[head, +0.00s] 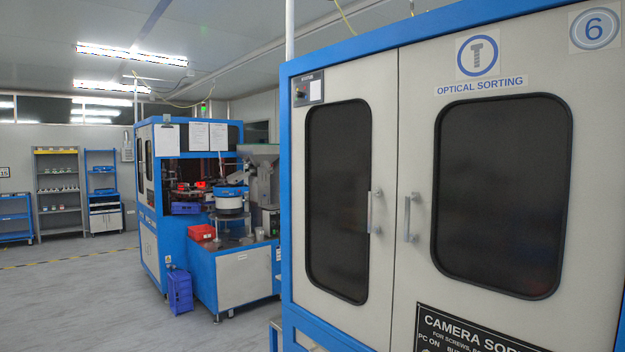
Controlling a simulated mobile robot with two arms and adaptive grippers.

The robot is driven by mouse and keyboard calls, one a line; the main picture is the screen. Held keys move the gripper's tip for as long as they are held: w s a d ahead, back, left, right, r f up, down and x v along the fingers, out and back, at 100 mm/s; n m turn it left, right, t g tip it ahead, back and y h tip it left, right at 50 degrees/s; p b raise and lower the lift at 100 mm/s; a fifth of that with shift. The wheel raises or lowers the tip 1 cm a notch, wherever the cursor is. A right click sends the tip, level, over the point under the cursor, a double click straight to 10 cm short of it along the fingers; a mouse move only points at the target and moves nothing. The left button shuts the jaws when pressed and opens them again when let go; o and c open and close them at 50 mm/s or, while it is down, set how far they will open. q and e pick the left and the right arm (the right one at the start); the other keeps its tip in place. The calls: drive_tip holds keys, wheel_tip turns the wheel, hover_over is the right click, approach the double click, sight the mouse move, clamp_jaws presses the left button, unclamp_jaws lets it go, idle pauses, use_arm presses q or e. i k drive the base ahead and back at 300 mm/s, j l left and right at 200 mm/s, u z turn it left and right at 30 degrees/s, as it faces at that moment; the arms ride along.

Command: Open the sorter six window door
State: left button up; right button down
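The sorter (398,60) marked with a "6" sign (596,26) and "OPTICAL SORTING" stands close on the right, with a blue frame and pale grey doors. Its left door (386,278) has a dark window (337,200) and a vertical bar handle (374,212) at its right edge. Its right door (416,150) has a larger dark window (502,195) and a vertical handle (408,217) at its left edge. Both doors look shut, with a thin seam between the handles. Neither of my grippers is in view.
Another blue sorting machine (150,200) stands farther back at centre left, with a blue crate (180,292) on the floor before it. Shelves (57,190) line the far left wall. The grey floor (75,300) at left is clear.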

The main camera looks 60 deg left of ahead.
sight(345, 123)
drive_tip(key=u, duration=1.7)
